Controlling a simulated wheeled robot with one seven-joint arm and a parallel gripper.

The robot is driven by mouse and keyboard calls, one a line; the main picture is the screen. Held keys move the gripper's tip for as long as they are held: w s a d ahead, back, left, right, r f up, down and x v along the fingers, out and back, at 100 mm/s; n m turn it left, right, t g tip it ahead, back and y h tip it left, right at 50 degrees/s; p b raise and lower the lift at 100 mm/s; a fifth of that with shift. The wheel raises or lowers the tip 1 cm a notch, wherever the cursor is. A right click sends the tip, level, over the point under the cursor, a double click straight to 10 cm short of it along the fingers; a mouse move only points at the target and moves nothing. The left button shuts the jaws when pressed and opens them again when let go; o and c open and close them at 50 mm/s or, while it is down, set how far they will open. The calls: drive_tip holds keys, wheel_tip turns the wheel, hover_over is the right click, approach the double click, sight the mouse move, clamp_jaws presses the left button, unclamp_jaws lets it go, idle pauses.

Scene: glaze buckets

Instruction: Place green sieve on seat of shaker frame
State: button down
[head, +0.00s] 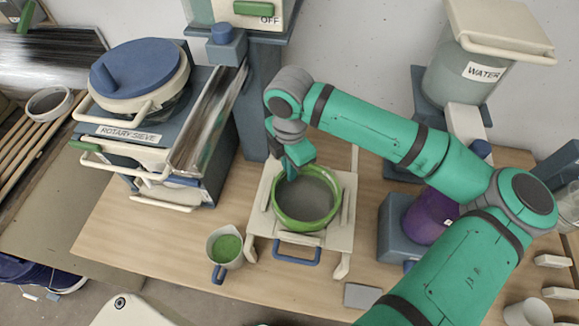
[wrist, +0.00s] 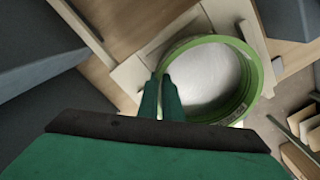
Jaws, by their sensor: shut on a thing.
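The green sieve (head: 305,224) is a round green ring with a grey mesh. In the head view it lies over the cream seat of the shaker frame (head: 261,222), roughly centred between its side rails. I cannot tell whether it touches the seat all round. My gripper (head: 292,174) is shut on the sieve's rim at its far left side, coming from above. In the wrist view the two green fingers (wrist: 164,80) pinch the rim of the sieve (wrist: 252,92). The shaker frame (wrist: 132,78) shows beneath it.
A jug of green glaze (head: 228,249) stands left of the frame. The rotary sieve machine (head: 150,137) is at the left. A purple container (head: 431,218) is at the right, with a water tank (head: 470,75) behind. A small grey block (head: 362,296) lies in front.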

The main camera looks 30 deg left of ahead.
drive_tip(key=shift+f, duration=0.25)
drive_tip(key=c, duration=1.9)
unclamp_jaws()
drive_tip(key=shift+o, duration=0.2)
wheel_tip(320, 180, up, 10)
drive_tip(key=shift+d+f, duration=0.1)
drive_tip(key=shift+f, duration=0.15)
drive_tip(key=shift+r, duration=0.65)
